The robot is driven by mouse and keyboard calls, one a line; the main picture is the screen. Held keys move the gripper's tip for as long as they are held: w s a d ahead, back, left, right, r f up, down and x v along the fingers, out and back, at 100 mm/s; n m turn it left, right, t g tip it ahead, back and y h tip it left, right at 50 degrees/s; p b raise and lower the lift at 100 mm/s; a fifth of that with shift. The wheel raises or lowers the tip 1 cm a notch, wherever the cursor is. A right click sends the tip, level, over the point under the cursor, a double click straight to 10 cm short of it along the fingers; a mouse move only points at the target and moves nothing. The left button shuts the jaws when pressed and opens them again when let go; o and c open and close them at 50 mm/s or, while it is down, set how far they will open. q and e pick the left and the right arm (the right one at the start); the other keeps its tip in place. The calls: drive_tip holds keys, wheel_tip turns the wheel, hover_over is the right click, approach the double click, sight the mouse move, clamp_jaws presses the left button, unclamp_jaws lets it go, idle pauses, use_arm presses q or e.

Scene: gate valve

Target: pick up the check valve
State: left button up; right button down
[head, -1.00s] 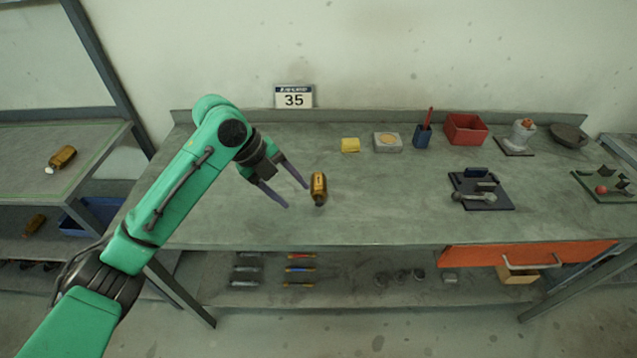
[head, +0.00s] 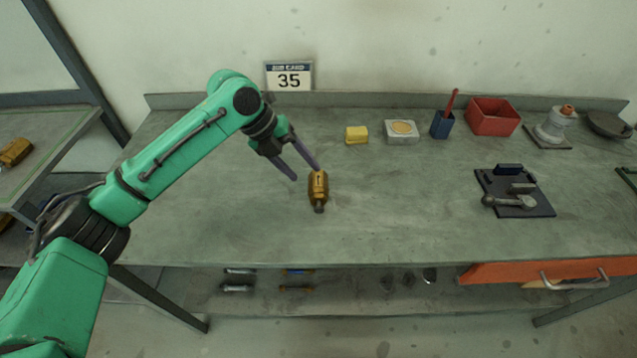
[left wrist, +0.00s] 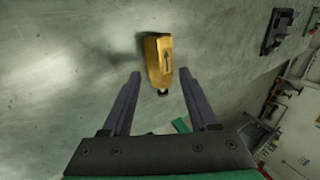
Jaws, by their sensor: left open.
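The check valve is a brass-coloured body (head: 318,186) with a dark arrow on it and a grey end. It lies on the grey workbench. In the left wrist view the valve (left wrist: 159,58) lies just beyond the fingertips, between their lines, with its arrow side showing. My left gripper (head: 307,173) is open and empty. In the head view its fingers point down to the right, with one tip close to the valve's upper end. I cannot tell whether that tip touches it. My right gripper is not in view.
On the workbench (head: 240,230) stand a yellow block (head: 356,135), a grey box (head: 401,132), a blue pen cup (head: 442,125) and a red bin (head: 493,117). A dark fixture plate (head: 515,192) lies to the right. Another brass part (head: 15,152) lies on the left shelf. Bench around the valve is clear.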

sight(313, 180)
use_arm(q)
drive_tip(key=p+x, duration=0.1)
drive_tip(key=x, duration=0.3)
drive_tip(key=shift+d+f+p, duration=0.1)
drive_tip(key=shift+p, duration=0.3)
drive_tip(key=shift+d+f, duration=0.2)
drive_tip(key=shift+f, duration=0.3)
drive_tip(key=shift+w, duration=0.1)
clamp_jaws()
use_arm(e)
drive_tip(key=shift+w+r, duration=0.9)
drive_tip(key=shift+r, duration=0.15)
